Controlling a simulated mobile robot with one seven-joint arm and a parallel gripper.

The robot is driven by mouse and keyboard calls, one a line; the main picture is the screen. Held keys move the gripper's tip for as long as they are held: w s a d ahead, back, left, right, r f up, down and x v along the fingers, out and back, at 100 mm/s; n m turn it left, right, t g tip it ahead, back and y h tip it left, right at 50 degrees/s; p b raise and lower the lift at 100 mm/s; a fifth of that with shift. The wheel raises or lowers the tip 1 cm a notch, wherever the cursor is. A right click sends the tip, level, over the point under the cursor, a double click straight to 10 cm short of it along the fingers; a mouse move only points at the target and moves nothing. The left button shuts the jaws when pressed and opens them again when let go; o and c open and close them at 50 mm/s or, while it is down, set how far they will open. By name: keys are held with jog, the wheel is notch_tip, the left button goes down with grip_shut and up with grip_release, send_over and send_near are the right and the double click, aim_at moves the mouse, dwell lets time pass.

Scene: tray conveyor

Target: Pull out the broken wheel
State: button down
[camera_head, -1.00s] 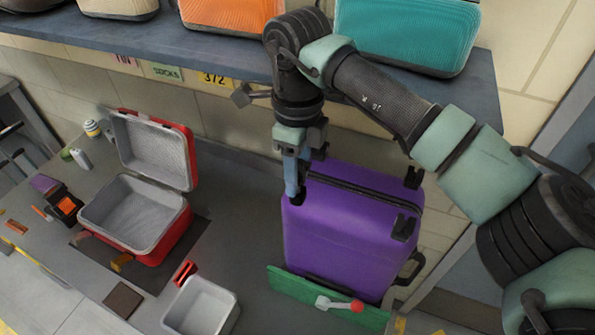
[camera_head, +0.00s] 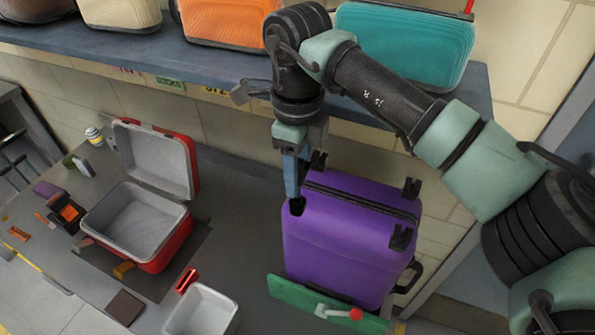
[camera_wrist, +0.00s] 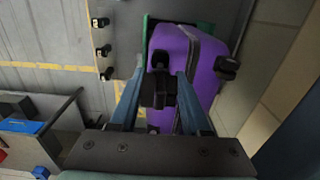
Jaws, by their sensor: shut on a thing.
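A purple suitcase (camera_head: 345,240) stands with its wheel side up at the right of the bench. It also shows in the wrist view (camera_wrist: 206,62). Black wheels sit at its top corners: back left (camera_head: 318,160), back right (camera_head: 412,188) and front right (camera_head: 402,238). My gripper (camera_head: 293,197) points down at the front left corner. In the wrist view its fingers are shut on a black wheel (camera_wrist: 158,90). A dark patch shows at that corner in the head view; I cannot tell whether it is the wheel or its socket, nor whether the wheel is clear of the case.
A green board (camera_head: 300,293) with a red-knobbed clamp lever (camera_head: 343,314) stands against the suitcase front. An open red case (camera_head: 172,250) and a grey bin (camera_head: 207,312) are to the left. A shelf (camera_head: 200,55) holding several bags runs behind and above.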

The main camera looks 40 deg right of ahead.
dwell(0.3)
jog(key=shift+r+p, duration=1.1)
jog(key=shift+r, duration=0.95)
